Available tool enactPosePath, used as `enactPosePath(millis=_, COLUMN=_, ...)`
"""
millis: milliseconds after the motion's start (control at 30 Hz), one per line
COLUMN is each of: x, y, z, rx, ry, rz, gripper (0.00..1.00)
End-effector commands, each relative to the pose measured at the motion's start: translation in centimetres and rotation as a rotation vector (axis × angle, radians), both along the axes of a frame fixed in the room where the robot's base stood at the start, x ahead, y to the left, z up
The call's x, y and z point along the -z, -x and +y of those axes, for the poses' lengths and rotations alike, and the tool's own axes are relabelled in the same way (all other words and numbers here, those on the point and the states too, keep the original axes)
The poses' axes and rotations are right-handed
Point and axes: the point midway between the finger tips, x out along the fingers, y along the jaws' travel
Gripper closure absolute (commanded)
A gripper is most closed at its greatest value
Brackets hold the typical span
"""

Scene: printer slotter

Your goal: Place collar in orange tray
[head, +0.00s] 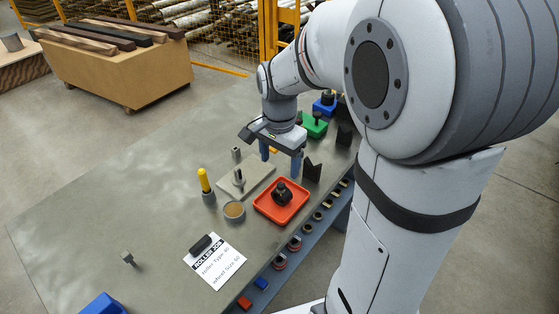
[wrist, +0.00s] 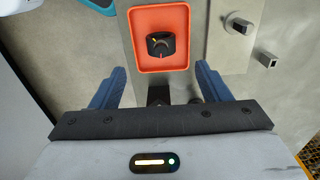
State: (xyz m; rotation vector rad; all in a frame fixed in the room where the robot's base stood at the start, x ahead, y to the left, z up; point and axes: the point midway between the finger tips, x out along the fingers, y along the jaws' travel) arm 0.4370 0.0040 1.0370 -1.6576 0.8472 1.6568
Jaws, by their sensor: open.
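The orange tray (head: 292,218) lies on the grey table near its front edge, and its raised rim also shows in the wrist view (wrist: 137,42). A black round collar (head: 283,197) with a hollow top rests inside the tray, near its middle. In the wrist view the collar (wrist: 161,48) has a small yellow mark and a red mark. My gripper (head: 281,158) is above the table, just behind the tray in the head view. Its blue fingers (wrist: 162,75) are wide apart with nothing between them. The collar is apart from both fingers.
A grey plate with pegs (head: 245,180), a round brown-topped cup (head: 234,210) and a yellow-handled tool (head: 205,183) stand left of the tray. Black V-shaped stands (head: 312,170) and a green bin (head: 314,126) are to its right and behind.

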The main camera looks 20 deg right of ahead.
Motion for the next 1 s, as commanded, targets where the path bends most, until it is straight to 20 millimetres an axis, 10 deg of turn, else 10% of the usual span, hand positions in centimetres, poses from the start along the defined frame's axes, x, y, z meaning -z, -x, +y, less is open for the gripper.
enactPosePath(millis=600, x=-4.1, y=11.6, z=-0.8, rx=-0.781, ry=0.081, rz=-0.201, gripper=0.3)
enactPosePath(millis=1000, x=-3.9, y=13.6, z=-0.6, rx=-0.94, ry=0.116, rz=-0.229, gripper=0.3)
